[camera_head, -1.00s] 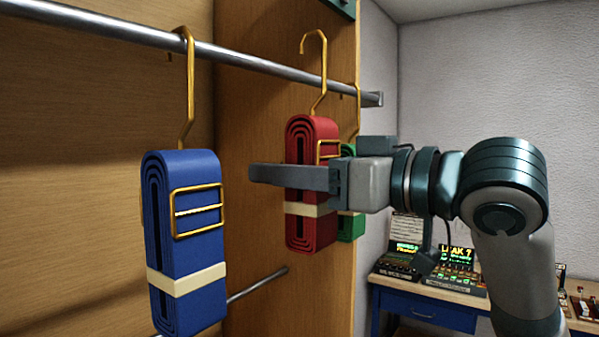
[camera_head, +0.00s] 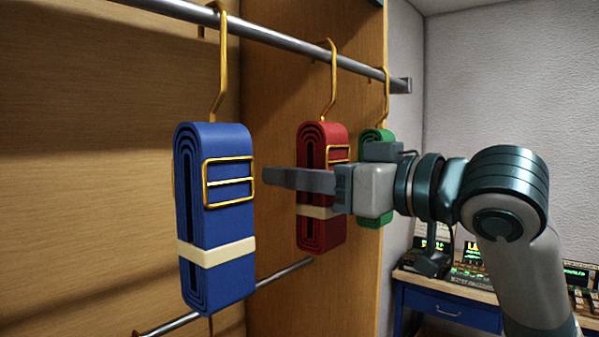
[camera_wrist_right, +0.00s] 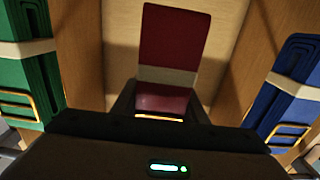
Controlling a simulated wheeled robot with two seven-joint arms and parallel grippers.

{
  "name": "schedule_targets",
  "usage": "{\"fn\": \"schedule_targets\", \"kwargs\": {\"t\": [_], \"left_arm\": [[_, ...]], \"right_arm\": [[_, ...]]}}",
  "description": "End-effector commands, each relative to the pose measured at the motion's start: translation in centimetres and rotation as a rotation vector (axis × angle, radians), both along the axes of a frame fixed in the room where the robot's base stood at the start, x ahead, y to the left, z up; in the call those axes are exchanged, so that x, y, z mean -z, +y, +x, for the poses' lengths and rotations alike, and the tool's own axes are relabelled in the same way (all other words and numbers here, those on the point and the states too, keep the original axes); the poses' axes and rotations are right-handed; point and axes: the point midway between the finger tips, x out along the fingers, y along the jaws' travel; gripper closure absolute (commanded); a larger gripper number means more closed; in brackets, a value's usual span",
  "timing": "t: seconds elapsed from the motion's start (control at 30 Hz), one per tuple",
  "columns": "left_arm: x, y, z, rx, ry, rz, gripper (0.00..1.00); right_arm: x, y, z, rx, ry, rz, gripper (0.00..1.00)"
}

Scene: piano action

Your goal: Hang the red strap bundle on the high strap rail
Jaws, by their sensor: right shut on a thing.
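The red strap bundle (camera_head: 310,228) hangs upright with a gold buckle, a cream band and a gold hook (camera_head: 333,85). My right gripper (camera_head: 300,180) is shut on it around its middle; in the right wrist view the bundle (camera_wrist_right: 175,45) stands between the fingers. The high strap rail (camera_head: 275,38) is a steel bar running from upper left to the right panel. The hook's bend is at the rail, with its shaft in front of the bar and its top just above. I cannot tell whether the hook bears on the rail. My left gripper is not in view.
A blue strap bundle (camera_head: 190,230) hangs on the rail to the left, nearer. A green strap bundle (camera_head: 375,222) hangs to the right, partly behind my gripper; both flank the red one in the wrist view. A lower rail (camera_head: 285,273) runs below. A blue desk (camera_head: 450,310) stands at right.

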Motion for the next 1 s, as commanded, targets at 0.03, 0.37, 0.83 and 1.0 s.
{"fn": "schedule_targets", "kwargs": {"t": [0.03,0.37,0.83,1.0], "left_arm": [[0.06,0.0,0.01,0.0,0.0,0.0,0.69],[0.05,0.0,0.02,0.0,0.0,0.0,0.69],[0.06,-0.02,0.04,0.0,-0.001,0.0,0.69],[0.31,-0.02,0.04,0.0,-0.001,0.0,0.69]], "right_arm": [[0.04,-0.02,-0.01,0.0,-0.001,0.001,0.89],[0.04,-0.02,-0.01,0.0,-0.001,0.001,0.56],[0.11,-0.01,-0.01,0.0,0.001,-0.001,0.39],[0.16,-0.32,-0.22,0.0,-0.001,-0.001,0.39]]}}
